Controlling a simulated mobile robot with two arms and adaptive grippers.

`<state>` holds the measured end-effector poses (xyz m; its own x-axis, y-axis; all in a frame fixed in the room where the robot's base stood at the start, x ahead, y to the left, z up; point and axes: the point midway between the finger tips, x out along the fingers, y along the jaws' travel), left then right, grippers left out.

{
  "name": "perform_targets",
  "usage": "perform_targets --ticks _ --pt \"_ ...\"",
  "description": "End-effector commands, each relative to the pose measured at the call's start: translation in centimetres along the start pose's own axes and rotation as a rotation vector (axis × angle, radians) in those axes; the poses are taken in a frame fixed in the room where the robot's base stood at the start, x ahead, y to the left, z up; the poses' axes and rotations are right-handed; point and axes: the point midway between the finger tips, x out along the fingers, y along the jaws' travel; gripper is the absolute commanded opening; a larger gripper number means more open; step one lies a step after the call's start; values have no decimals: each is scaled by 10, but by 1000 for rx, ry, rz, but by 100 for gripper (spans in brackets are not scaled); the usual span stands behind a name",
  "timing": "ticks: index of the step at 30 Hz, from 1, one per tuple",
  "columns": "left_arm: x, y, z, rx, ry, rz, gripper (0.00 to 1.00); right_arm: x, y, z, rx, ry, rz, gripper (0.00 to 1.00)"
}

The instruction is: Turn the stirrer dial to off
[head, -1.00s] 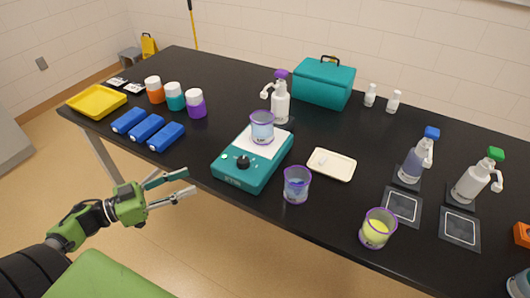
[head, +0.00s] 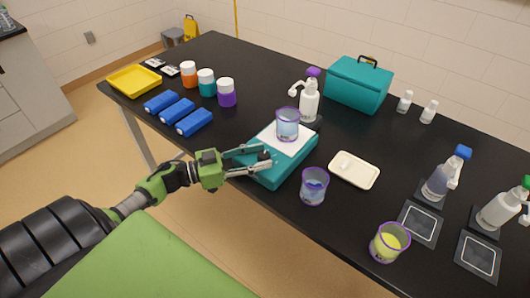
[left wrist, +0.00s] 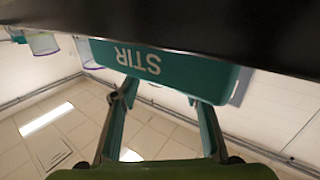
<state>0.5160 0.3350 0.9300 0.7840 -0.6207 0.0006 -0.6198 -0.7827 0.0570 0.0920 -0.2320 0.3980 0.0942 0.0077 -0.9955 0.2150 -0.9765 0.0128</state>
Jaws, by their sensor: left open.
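The teal stirrer (head: 290,168) stands near the table's front edge, with a beaker of bluish liquid (head: 288,125) on its white top plate. Its black dial (head: 264,155) is partly hidden by my left gripper (head: 264,160). My left gripper is open, its two fingers at the stirrer's front face, one on each side of the dial. I cannot tell if they touch it. In the left wrist view the stirrer's front shows upside down with the letters STIR (left wrist: 138,61), between the spread fingers (left wrist: 165,98). My right gripper is out of view.
A second beaker (head: 313,186) stands just right of the stirrer, near a cream tray (head: 354,170). A white bottle with a purple top (head: 309,102) stands behind. Blue blocks (head: 178,110) lie to the left. Open floor lies in front of the table.

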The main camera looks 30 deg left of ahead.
Motion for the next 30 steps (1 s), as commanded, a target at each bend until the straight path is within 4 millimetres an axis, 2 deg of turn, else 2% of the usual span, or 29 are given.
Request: perform_targets --ticks 6,16,18,21,30 --pt "19 0 0 -2 1 -2 42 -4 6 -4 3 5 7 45" --pt "21 0 0 -1 -1 -1 42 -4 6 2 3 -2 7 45" --pt "21 0 0 -1 -1 -1 24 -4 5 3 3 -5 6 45" --pt "21 0 0 -1 -1 -1 3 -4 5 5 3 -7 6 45" --pt "21 0 -1 -2 0 -21 3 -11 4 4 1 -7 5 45"
